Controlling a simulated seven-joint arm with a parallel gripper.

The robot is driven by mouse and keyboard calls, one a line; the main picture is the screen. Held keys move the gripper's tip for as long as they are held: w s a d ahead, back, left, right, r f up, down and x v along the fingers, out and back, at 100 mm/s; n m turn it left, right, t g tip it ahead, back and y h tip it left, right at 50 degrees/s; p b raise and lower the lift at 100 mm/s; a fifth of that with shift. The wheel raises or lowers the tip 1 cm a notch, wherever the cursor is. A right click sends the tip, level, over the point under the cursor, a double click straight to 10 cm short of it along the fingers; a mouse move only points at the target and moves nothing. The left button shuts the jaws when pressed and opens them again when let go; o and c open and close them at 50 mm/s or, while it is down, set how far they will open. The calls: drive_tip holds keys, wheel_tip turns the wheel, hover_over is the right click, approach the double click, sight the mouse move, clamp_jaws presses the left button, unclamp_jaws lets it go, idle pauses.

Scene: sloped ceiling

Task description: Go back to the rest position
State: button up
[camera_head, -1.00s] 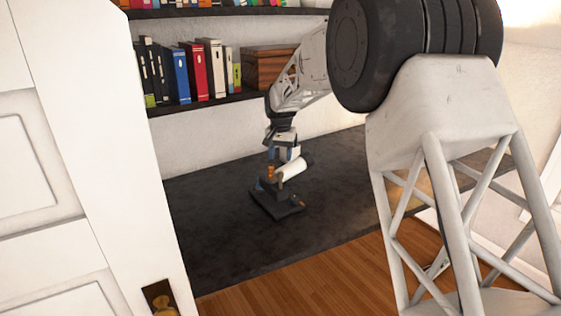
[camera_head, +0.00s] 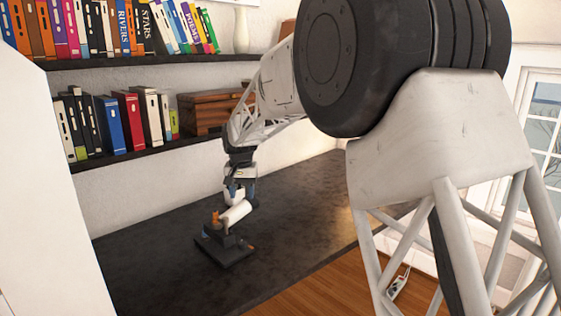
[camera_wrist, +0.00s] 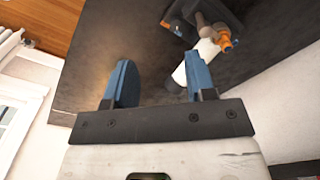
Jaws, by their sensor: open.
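My gripper (camera_wrist: 160,82) is open, with its two blue fingers apart in the wrist view. In the head view my gripper (camera_head: 239,198) hangs pointing down over the dark desk (camera_head: 145,245). Just below it stands a small device with a dark base (camera_head: 224,250), a white cylinder (camera_head: 236,213) and an orange part (camera_head: 215,217). In the wrist view the white cylinder (camera_wrist: 194,61) lies beyond the fingers, partly behind the right one. No held object shows between the fingers. Whether a finger touches the cylinder cannot be told.
Two shelves of books (camera_head: 110,122) run along the wall behind the desk, with a wooden box (camera_head: 208,110) on the lower one. A white panel (camera_head: 40,200) stands at the left. The desk around the device is clear.

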drive_tip(key=s+d+r+t, duration=0.1)
drive_tip(key=s+d+r, duration=0.3)
drive_tip(key=s+d, duration=0.65)
drive_tip(key=s+d+r, duration=0.4)
drive_tip(key=s+d, duration=0.6)
drive_tip(key=s, duration=0.2)
drive_tip(key=s+d+f, duration=0.2)
drive_tip(key=s+d, duration=0.1)
drive_tip(key=s, duration=0.6)
drive_tip(key=s+d+f, duration=0.2)
drive_tip(key=s+d, duration=0.2)
drive_tip(key=s, duration=0.5)
drive_tip(key=s+d+f+t, duration=0.1)
drive_tip(key=s+d+f, duration=0.2)
drive_tip(key=s, duration=0.6)
drive_tip(key=shift+d, duration=0.45)
